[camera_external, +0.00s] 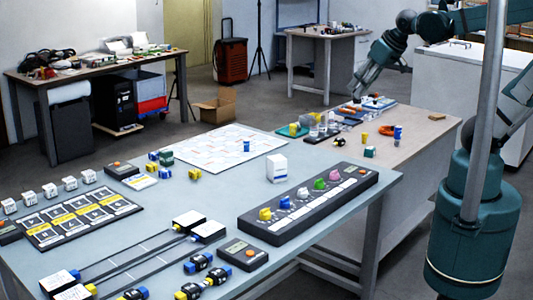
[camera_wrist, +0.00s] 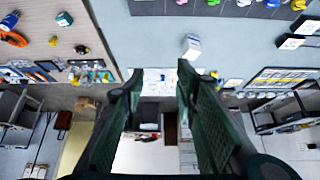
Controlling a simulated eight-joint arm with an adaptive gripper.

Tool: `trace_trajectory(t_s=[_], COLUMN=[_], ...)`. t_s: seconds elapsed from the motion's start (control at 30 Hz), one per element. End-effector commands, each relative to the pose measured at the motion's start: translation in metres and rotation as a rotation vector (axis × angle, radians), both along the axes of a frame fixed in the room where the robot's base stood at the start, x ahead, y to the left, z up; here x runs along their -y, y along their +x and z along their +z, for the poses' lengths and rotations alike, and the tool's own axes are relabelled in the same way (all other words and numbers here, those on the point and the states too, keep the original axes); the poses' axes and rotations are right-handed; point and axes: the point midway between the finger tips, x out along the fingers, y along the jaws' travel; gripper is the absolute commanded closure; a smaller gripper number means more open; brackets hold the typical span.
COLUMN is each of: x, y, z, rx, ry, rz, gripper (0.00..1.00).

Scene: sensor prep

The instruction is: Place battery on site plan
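The site plan (camera_external: 225,155) is a white printed sheet lying flat at the far side of the blue-grey table. A small blue block or cylinder (camera_external: 246,146) stands on it. A blue cylinder with a pale band (camera_external: 398,133) and a yellow cylinder (camera_external: 364,139) stand on the wooden table at right. I cannot tell which of these is the battery. My gripper (camera_external: 357,97) is raised above the far end of the wooden table, away from the plan. In the wrist view my gripper (camera_wrist: 159,71) has its fingers apart, nothing between them; part of the plan (camera_wrist: 157,75) shows beyond.
A white box (camera_external: 277,168) stands between the plan and a dark rack (camera_external: 310,205) of coloured pieces.

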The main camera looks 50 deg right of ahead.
Motion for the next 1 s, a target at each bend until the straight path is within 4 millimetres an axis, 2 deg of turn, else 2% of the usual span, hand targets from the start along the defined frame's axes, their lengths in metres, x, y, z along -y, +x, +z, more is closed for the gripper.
trace_trajectory(t_s=[0.13,0.37,0.83,1.0], x=[0.000,0.000,0.000,0.000], y=[-0.025,-0.044,-0.047,-0.047], z=[-0.009,-0.018,-0.020,-0.027], rx=[0.012,0.022,0.025,0.025], ry=[-0.004,-0.008,-0.009,-0.009], rz=[0.013,0.024,0.026,0.026], gripper=[0.70,0.70,0.70,0.70])
